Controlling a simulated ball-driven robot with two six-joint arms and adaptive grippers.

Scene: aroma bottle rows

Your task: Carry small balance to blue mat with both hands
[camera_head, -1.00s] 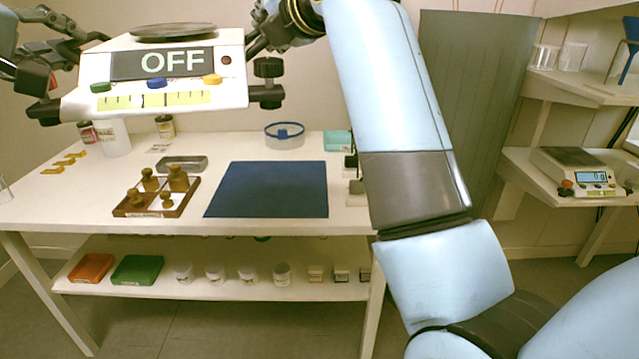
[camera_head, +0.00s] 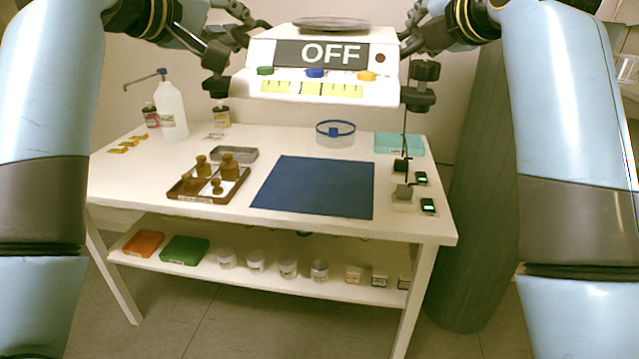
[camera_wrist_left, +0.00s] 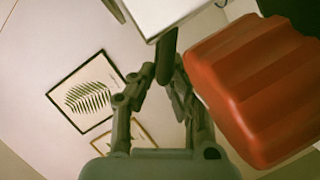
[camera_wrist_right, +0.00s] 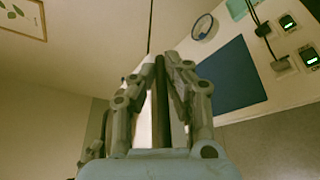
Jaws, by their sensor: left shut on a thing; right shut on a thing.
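The small balance (camera_head: 318,90) is held up in the air between my two grippers in the head view, above and behind the table in the picture. It is white, with a round pan on top, an OFF display and coloured buttons, and looks about level. My left gripper (camera_head: 215,72) is shut at its left side, my right gripper (camera_head: 424,85) at its right side, on dark handle-like parts. In the right wrist view the right fingers close on a dark bar (camera_wrist_right: 160,95). The blue mat (camera_head: 315,187) lies bare on the table; it also shows in the right wrist view (camera_wrist_right: 225,80).
On the table (camera_head: 145,180), a tray of brass weights (camera_head: 195,190) stands left of the mat. A glass dish (camera_head: 335,132) is behind it. Small devices (camera_head: 425,207) with a cable are right of it. A large red thing (camera_wrist_left: 255,85) fills the left wrist view's right side.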

